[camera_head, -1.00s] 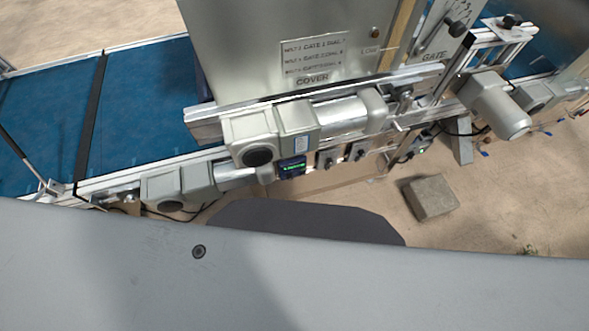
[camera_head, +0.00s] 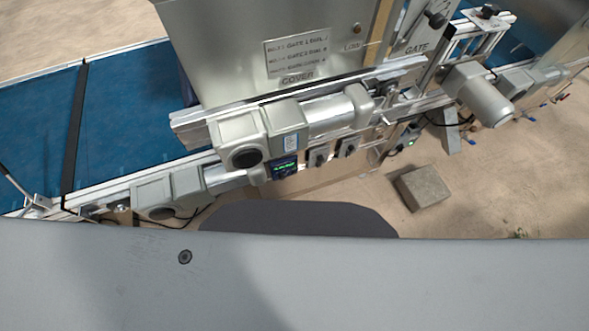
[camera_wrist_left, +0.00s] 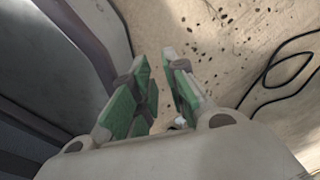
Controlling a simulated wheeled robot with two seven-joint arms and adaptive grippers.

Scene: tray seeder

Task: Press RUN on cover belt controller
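A small dark controller with a lit green display (camera_head: 283,168) hangs on the near side of the machine, below the cover drive motor (camera_head: 240,140) and the plate marked COVER. Its buttons are too small to read, so I cannot tell which is RUN. My left gripper (camera_wrist_left: 155,62) shows only in the left wrist view. Its green-padded fingers are a little apart, with nothing between them, above the floor. The controller is not in that view. My right gripper is in neither view.
Two grey knob boxes (camera_head: 318,158) sit right of the controller. A blue belt (camera_head: 125,110) runs at the left. A grey block (camera_head: 422,188) lies on the floor at right. A black cable (camera_wrist_left: 275,75) lies on the floor in the wrist view.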

